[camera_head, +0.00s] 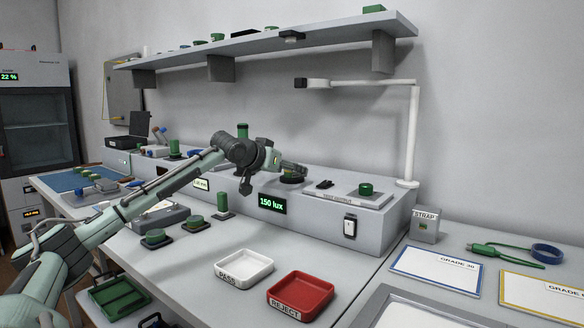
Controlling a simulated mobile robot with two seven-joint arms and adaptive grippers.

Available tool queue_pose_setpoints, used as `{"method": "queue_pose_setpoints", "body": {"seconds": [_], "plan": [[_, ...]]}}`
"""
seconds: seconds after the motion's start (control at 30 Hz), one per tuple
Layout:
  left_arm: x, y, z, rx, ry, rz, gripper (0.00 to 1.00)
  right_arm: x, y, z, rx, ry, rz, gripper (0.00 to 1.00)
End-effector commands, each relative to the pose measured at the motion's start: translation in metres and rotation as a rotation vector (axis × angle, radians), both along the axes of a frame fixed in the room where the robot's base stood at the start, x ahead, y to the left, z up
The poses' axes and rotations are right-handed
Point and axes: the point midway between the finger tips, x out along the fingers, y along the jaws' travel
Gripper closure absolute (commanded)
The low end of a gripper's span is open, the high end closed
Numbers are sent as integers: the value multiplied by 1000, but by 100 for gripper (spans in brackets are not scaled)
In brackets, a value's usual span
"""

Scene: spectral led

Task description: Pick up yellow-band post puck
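Several green pucks on dark square bases are in view; I cannot make out a yellow band on any of them. A tall green post puck (222,203) stands upright on the table, right of two low green pucks, one nearer (154,237) and one farther (193,223). Another green post (174,148) stands on the raised back ledge at left. My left gripper (266,177) is over the ledge above the lux display, its fingers apparently spread, with nothing clearly held. A green cylinder (242,131) shows just above its wrist. My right gripper is not in view.
A white PASS tray (243,268) and a red REJECT tray (301,292) are at the front. A dark disc (291,180) and a green puck (366,189) are on the ledge (390,219). A white lamp post (411,135) rises at right.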

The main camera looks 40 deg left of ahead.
Motion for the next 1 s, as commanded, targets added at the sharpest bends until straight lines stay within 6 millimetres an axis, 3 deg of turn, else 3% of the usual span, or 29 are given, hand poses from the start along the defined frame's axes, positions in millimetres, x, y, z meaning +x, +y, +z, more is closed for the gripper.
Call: {"method": "queue_pose_setpoints", "body": {"seconds": [0.27,0.77,1.0], "plan": [[4,1,-2,1,0,1,38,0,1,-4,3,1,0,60],[4,1,-1,1,-1,0,98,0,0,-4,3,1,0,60],[4,1,1,0,-2,0,98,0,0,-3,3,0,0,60]]}}
